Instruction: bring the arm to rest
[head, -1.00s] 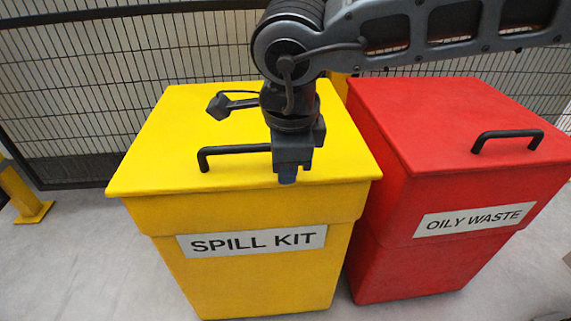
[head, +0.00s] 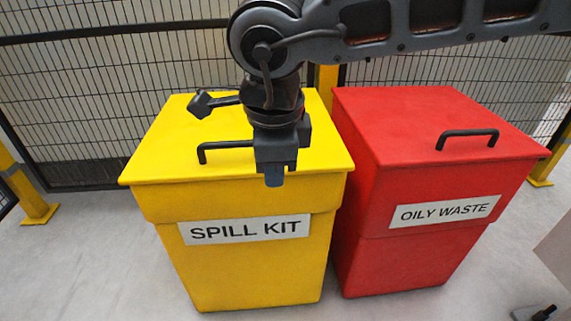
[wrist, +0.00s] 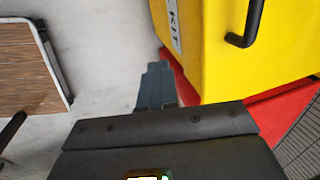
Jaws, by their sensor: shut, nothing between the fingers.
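My gripper (head: 273,180) hangs pointing down at the end of my arm, in front of the yellow spill kit bin (head: 245,262) in the head view. It covers the right end of the bin's black lid handle (head: 222,145). My gripper is shut and empty. In the wrist view its closed fingers (wrist: 157,80) show over grey floor, beside the yellow bin (wrist: 215,60). I cannot tell the exact gap between the fingers and the bin.
A red oily waste bin (head: 390,250) with a closed lid stands to the right of the yellow one. A mesh fence (head: 110,90) with yellow posts (head: 38,208) runs behind. A brown-topped piece (wrist: 30,68) is at the wrist view's left. Grey floor (head: 110,270) is clear in front.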

